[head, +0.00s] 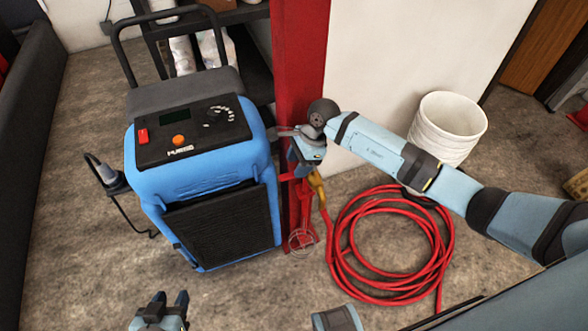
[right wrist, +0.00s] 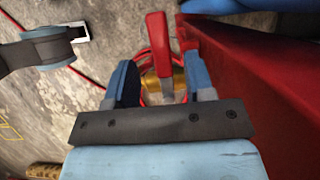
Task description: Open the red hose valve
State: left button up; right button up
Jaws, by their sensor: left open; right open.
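The red hose valve has a red lever (right wrist: 157,33) and a brass-coloured body (right wrist: 178,78) in the right wrist view. In the head view its brass part (head: 318,186) shows low beside the red post, and my right gripper partly hides the rest. My right gripper (head: 303,160) is open at the post. In the right wrist view the open fingers (right wrist: 161,72) stand on either side of the lever, with gaps visible; I cannot tell whether either touches it. My left gripper (head: 168,300) is open and empty at the bottom of the head view, away from the valve.
The red post (head: 300,60) stands right beside the right gripper. A blue machine (head: 215,165) stands to its left. A coiled red hose (head: 345,255) lies on the floor below. A white bucket (head: 450,125) stands behind my right arm. Bare floor lies at the lower middle.

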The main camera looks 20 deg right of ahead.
pick_arm(q)
jog(key=shift+a, duration=0.15)
pick_arm(e)
jog(key=shift+x, duration=1.45)
jog(key=shift+c, duration=0.5)
grip_shut()
